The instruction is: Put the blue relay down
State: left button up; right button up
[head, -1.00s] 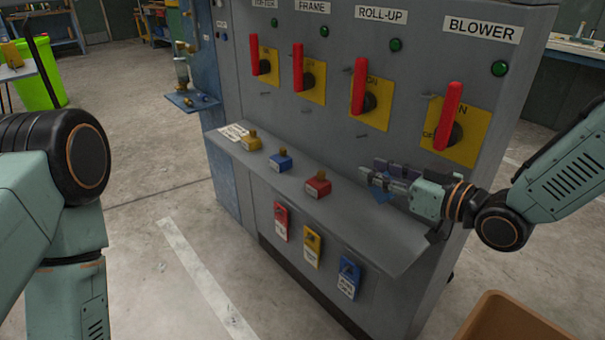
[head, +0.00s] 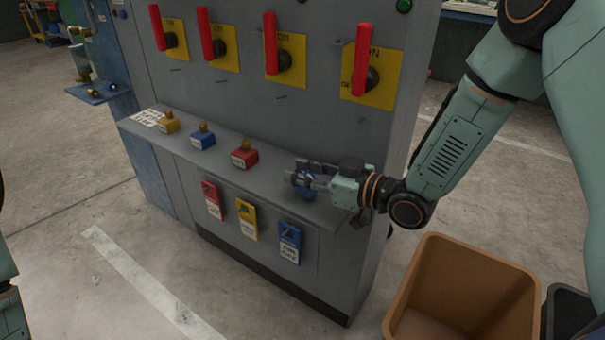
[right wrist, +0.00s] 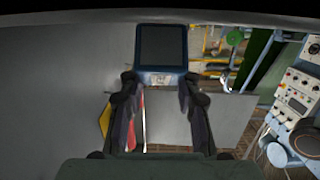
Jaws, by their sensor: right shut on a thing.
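My right gripper (head: 298,181) is shut on the blue relay (head: 305,194), over the right part of the grey cabinet's sloping ledge (head: 268,178). In the head view the fingers hide most of the relay. In the right wrist view the relay (right wrist: 161,48) shows as a blue-edged box with a dark face, between the fingertips (right wrist: 160,80). I cannot tell whether it touches the ledge. My left gripper is not in view; only bits of my left arm show at the left edge.
Red (head: 244,158), blue (head: 202,140) and yellow (head: 169,125) blocks with brass-coloured tops stand on the ledge to the left. Red, yellow and blue tags (head: 289,243) hang below it. Red-handled switches (head: 362,60) line the panel above. An open brown bin (head: 465,250) stands at lower right.

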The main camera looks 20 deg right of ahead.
jog(key=shift+s+f, duration=0.1)
jog(key=o, duration=0.9)
jog(key=shift+f, duration=0.1)
jog(key=shift+o, duration=1.2)
